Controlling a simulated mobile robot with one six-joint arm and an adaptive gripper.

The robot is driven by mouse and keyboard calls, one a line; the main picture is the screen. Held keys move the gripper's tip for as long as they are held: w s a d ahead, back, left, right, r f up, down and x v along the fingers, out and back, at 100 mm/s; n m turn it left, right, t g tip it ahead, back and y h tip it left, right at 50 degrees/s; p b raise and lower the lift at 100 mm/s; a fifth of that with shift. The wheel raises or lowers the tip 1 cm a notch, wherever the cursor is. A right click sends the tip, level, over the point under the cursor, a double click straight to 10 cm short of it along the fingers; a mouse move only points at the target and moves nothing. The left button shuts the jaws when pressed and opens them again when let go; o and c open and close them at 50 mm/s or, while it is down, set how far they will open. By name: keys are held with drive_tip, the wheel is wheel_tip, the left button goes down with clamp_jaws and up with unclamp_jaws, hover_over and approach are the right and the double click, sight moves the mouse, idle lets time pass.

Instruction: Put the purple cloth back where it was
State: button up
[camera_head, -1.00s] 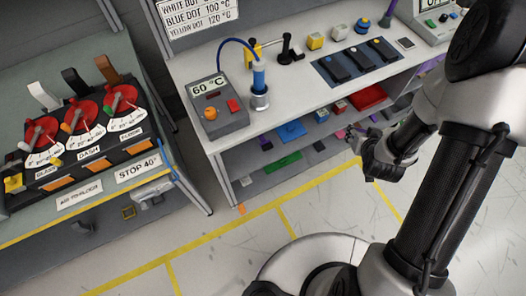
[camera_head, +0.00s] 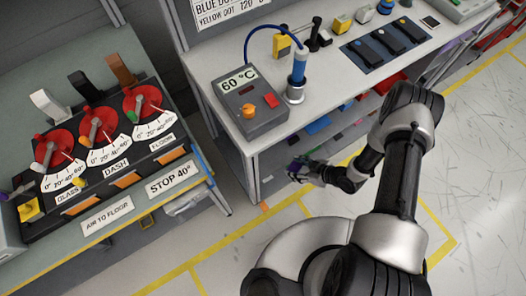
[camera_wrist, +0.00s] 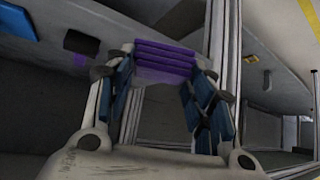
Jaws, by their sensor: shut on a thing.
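The purple cloth (camera_wrist: 165,62) is a folded, ridged bundle, held between the fingertips of my gripper (camera_wrist: 160,72) in the wrist view. The two fingers, with blue pads, close on it from both sides. In the head view my gripper (camera_head: 300,170) is beside the workbench's front left leg, at the height of the lower shelves, over the floor. The cloth is too small to make out clearly there.
The workbench (camera_head: 240,140) carries a 60 °C control box (camera_head: 250,105), a blue-topped cylinder (camera_head: 298,75) and a dark mat of tools. Shelves below hold coloured items, including a blue one (camera_head: 318,124). A lever console (camera_head: 105,150) stands left. Yellow-lined floor (camera_head: 230,250) is open in front.

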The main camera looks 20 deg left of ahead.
drive_tip(key=b, duration=0.3)
hover_over(266, 156)
drive_tip(key=shift+a+f+b, duration=0.1)
drive_tip(key=shift+f+b, duration=0.5)
drive_tip(key=shift+f, duration=1.15)
drive_tip(key=shift+f, duration=0.1)
drive_tip(key=o, duration=1)
drive_tip(key=shift+o, duration=0.2)
drive_tip(key=p+v, duration=0.4)
drive_tip(key=v, duration=0.8)
